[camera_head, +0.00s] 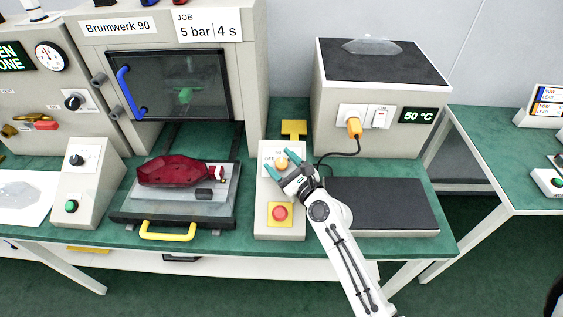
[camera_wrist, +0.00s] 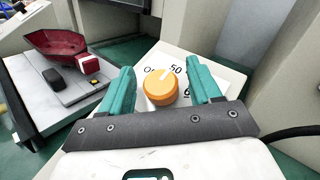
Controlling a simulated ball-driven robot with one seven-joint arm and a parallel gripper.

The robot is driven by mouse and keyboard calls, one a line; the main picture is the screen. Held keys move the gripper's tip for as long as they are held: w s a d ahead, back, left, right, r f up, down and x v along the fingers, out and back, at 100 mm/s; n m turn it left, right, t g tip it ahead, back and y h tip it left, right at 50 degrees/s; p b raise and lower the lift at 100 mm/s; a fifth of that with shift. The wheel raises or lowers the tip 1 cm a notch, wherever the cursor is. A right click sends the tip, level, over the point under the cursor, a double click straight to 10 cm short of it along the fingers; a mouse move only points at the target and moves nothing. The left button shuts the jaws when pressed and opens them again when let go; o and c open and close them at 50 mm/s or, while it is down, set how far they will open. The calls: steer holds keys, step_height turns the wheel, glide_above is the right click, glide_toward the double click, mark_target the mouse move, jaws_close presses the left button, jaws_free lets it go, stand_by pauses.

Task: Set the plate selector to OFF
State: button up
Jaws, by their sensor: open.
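The plate selector is a round orange knob (camera_wrist: 160,88) on a sloped panel with a white label. In the wrist view its white pointer mark aims up and right at the "50" mark. A partly hidden "O…" label is left of it and a partly covered "6…" is at lower right. The knob also shows in the head view (camera_head: 281,165). My gripper (camera_wrist: 160,68) has its two teal fingers open, one on each side of the knob, with visible gaps. In the head view my gripper (camera_head: 281,162) is over the top of the grey control box (camera_head: 263,221).
A red button (camera_head: 280,213) on a yellow square sits lower on the same box. The heater cabinet (camera_head: 330,140) at right shows "50 °C" and has an orange plug (camera_head: 354,127). A dark red lamp shell (camera_head: 180,171) lies on a tray at left. A dark plate (camera_head: 385,205) lies at right.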

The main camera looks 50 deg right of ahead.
steer(key=c, duration=1)
steer(key=shift+o, duration=0.2)
steer(key=shift+f+n+y, duration=0.1)
steer(key=shift+n+y, duration=0.2)
steer(key=n+y+b, duration=0.1)
steer(key=n+y, duration=0.1)
steer(key=shift+y+b, duration=0.3)
steer(key=n+y, duration=0.1)
steer(key=n+g+y, duration=0.1)
steer(key=n+y+p, duration=0.1)
steer(key=n+y, duration=0.1)
steer(key=shift+d+r+g, duration=0.1)
steer(key=shift+r+g, duration=0.2)
steer(key=n+g+y+p, duration=0.2)
steer(key=n+y+p, duration=0.1)
steer(key=shift+g, duration=0.3)
steer(key=shift+f+n+g+y+p, duration=0.15)
steer(key=shift+n+g+y+p, duration=0.7)
steer(key=shift+n+g+y, duration=0.55)
steer(key=shift+f+n, duration=0.1)
steer(key=shift+n, duration=0.2)
